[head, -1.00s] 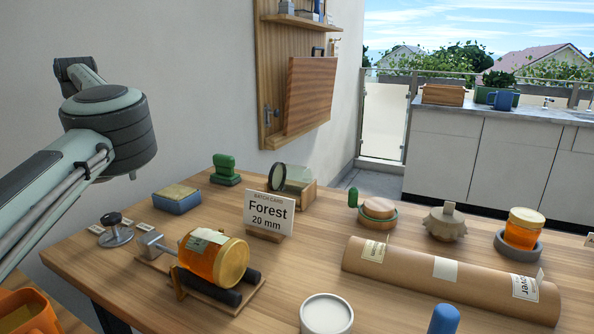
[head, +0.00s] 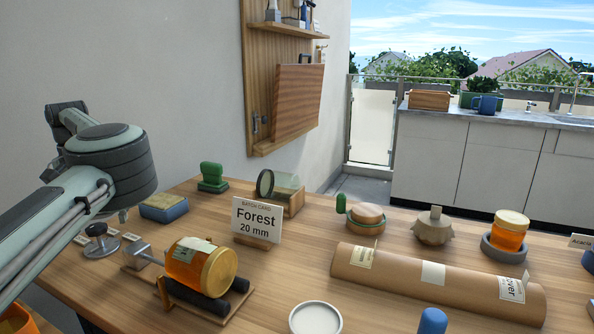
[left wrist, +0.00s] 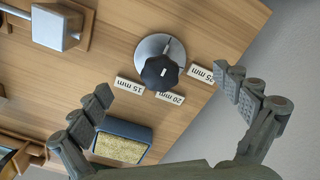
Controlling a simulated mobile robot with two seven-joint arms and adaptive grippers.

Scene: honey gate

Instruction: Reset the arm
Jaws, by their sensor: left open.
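My left arm (head: 110,170) comes in from the left in the head view, raised over the table's left end; its fingers are mostly hidden there. In the left wrist view my left gripper (left wrist: 164,84) has its two fingers spread wide with nothing between them. Beyond the fingers stands a black knob (left wrist: 160,72) on a round metal base, apart from them. It also shows in the head view (head: 100,240). Labels reading 15, 20 and 25 mm lie around it. My right gripper is in neither view.
An amber honey jar (head: 199,265) lies on its side in a wooden cradle. A blue block with a yellowish top (head: 164,209) is near the arm. A "Forest 20 mm" card (head: 257,219) stands mid-table. A long cardboard tube (head: 430,283) lies to the right.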

